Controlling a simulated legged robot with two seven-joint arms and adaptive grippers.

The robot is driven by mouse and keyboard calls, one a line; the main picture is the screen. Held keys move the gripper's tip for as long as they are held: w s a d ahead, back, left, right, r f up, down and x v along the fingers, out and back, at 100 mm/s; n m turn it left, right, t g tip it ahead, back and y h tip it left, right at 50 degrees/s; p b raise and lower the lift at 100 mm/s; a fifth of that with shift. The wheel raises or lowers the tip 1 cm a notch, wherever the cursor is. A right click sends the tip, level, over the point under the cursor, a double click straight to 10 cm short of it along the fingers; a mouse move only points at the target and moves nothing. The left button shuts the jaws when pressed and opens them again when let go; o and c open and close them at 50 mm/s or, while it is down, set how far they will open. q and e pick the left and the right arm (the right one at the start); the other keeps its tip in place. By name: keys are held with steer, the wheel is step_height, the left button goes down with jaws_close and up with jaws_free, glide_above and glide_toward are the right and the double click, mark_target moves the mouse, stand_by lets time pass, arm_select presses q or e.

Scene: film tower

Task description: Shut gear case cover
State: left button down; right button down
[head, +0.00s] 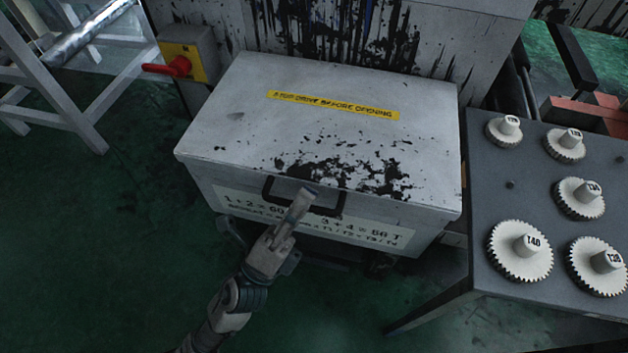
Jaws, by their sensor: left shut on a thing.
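The gear case cover (235,110) is a pale grey lid with black stains and a yellow warning label. It lies level over the case, and no gap shows between it and the white-labelled front (380,235). A black handle (340,203) is on the front. My left gripper (303,200) reaches up from below, in front of the handle, and is shut on the handle near its middle. The fingers hide part of the handle and the label text. My right gripper is not in view.
A dark table (500,195) with several white gears stands close at the right. A red-handled switch on a yellow plate (183,65) is at the left of the case. A grey frame (60,100) stands further left. Green floor is clear in front at the left.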

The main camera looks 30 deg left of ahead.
arm_select(q)
steer(key=shift+d+f, duration=0.2)
steer(key=shift+f, duration=0.55)
steer(key=c, duration=1.2)
jaws_free()
steer(key=shift+a, duration=0.1)
steer(key=shift+r, duration=0.2)
steer(key=shift+s+a+f, duration=0.1)
steer(key=shift+s+f, duration=0.1)
steer(key=v, duration=1.1)
steer(key=shift+s+f, duration=0.2)
